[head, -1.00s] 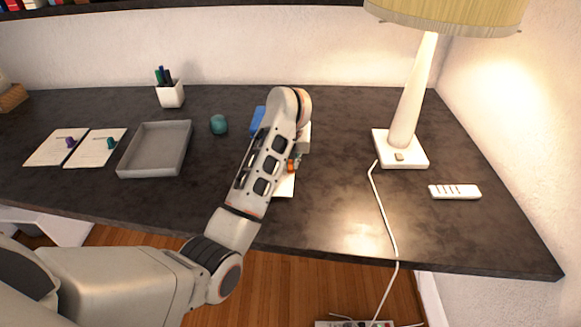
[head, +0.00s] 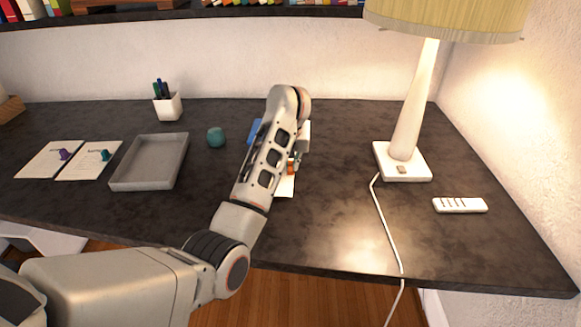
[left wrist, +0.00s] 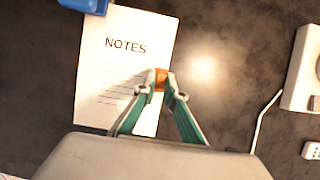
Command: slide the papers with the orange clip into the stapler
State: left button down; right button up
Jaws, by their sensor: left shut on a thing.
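The papers (left wrist: 120,62) are a white sheet headed "NOTES", lying flat or nearly so over the dark desk; a strip shows below my arm in the head view (head: 286,186). The orange clip (left wrist: 160,77) is at their right side, between the fingertips of my left gripper (left wrist: 160,88), which is shut on it. A blue thing, apparently the stapler (head: 254,129), is mostly hidden behind my left arm. Its blue end also shows in the left wrist view (left wrist: 87,5), close to the papers' top-left corner; I cannot tell whether they touch. My right gripper is out of view.
A teal round object (head: 216,137), a grey tray (head: 150,186) and two sheets with clips (head: 90,160) lie left. A pen cup (head: 168,107) stands behind. At right are a lamp (head: 402,162), its cord and a white remote (head: 460,205). Desk between papers and lamp is clear.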

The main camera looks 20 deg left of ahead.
pick_arm(q)
jog(key=shift+w, duration=0.1)
dwell(0.3)
jog(key=c, duration=2)
grip_release()
jog(key=v, duration=1.2)
jog(key=shift+f, duration=0.1)
